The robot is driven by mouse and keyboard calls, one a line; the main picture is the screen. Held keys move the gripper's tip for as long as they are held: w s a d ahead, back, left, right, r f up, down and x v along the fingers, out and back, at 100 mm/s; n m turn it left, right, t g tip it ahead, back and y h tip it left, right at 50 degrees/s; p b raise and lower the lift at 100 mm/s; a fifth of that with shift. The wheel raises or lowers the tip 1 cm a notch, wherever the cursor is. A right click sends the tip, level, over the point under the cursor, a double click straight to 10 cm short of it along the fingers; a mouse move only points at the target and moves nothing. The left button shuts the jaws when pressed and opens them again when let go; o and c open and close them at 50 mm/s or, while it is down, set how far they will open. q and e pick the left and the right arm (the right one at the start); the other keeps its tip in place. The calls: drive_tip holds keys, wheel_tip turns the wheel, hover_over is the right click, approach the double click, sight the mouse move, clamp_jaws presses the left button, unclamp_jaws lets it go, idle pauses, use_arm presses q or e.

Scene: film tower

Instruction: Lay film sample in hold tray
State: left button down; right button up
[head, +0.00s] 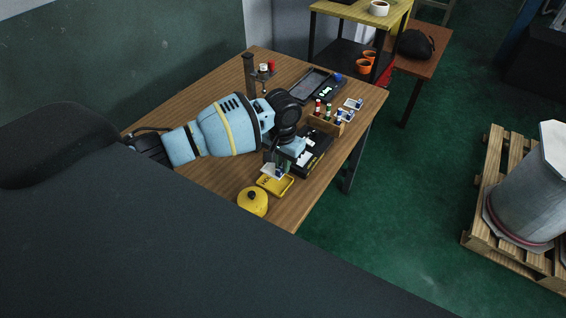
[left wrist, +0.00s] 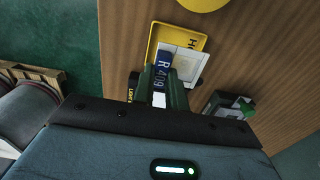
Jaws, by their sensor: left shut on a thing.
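The film sample (head: 271,171) is a white card with a blue end marked R 409; it also shows in the left wrist view (left wrist: 186,56). My left gripper (head: 281,164) is shut on the blue end, and its fingers also show in the left wrist view (left wrist: 166,80). The yellow hold tray (head: 276,186) lies on the table, with part of its lettering showing in the left wrist view (left wrist: 201,40). The card overlaps the tray and hides part of it. I cannot tell whether card and tray touch. My right gripper is not in view.
A yellow round pot (head: 252,202) stands beside the hold tray near the table edge. A black tray (head: 313,150) and a wooden rack of small bottles (head: 326,124) are behind my gripper. A dark tray (head: 314,85) and a stand (head: 249,76) are farther back.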

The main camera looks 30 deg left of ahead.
sight(282, 175)
use_arm(q)
drive_tip(key=shift+f, duration=0.95)
wheel_tip(282, 175, down, 3)
drive_tip(key=shift+s+r+b, duration=0.15)
drive_tip(key=shift+b, duration=0.45)
drive_tip(key=shift+f, duration=0.35)
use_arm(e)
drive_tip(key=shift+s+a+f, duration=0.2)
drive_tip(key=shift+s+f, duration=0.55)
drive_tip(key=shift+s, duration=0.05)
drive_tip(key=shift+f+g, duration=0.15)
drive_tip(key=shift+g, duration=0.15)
use_arm(q)
drive_tip(key=shift+f, duration=0.2)
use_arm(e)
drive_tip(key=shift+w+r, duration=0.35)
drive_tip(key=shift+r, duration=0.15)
